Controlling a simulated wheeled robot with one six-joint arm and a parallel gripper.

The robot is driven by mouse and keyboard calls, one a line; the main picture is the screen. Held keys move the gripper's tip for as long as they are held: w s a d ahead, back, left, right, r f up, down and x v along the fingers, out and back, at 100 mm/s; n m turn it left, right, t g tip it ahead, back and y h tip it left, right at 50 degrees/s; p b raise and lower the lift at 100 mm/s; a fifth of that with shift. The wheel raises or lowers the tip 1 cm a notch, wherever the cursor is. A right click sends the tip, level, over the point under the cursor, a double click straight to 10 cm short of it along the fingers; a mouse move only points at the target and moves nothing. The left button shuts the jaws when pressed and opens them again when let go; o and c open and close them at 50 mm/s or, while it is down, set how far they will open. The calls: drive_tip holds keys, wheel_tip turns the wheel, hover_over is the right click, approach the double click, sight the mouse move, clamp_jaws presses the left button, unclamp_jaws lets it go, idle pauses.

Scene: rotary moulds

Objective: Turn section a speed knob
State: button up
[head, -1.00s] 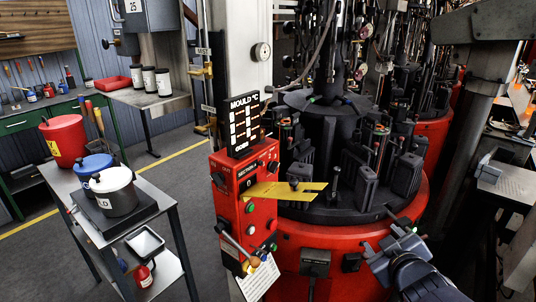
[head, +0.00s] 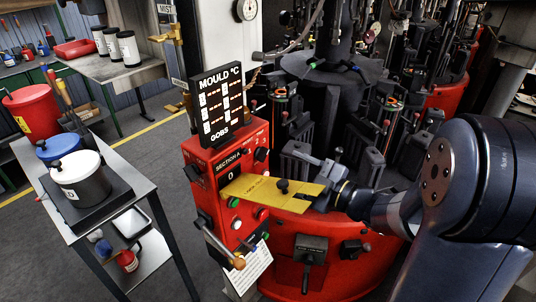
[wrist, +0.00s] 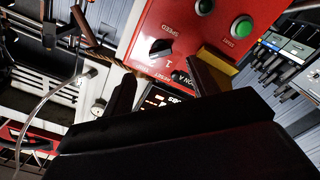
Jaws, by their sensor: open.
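The section A panel (head: 228,165) is a red box with a black display on top, left of centre in the head view. In the wrist view, where it appears upside down, a black pointer knob (wrist: 160,48) sits beside the word SPEED. My gripper (head: 322,172) is open and empty to the right of the panel in the head view. In the wrist view its two dark fingers (wrist: 165,72) stand apart below the knob, not around it. Which knob this is in the head view I cannot tell.
Green buttons (wrist: 242,26) lie near the speed knob. A lever with an orange ball (head: 238,263) is low on the panel. The mould machine's red base (head: 345,245) is at right, and a trolley (head: 105,212) is at left.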

sight(261, 154)
drive_tip(key=p+x, duration=0.1)
drive_tip(key=x, duration=0.7)
drive_tip(key=shift+w, duration=0.1)
drive_tip(key=shift+c, duration=0.3)
drive_tip(key=c, duration=0.9)
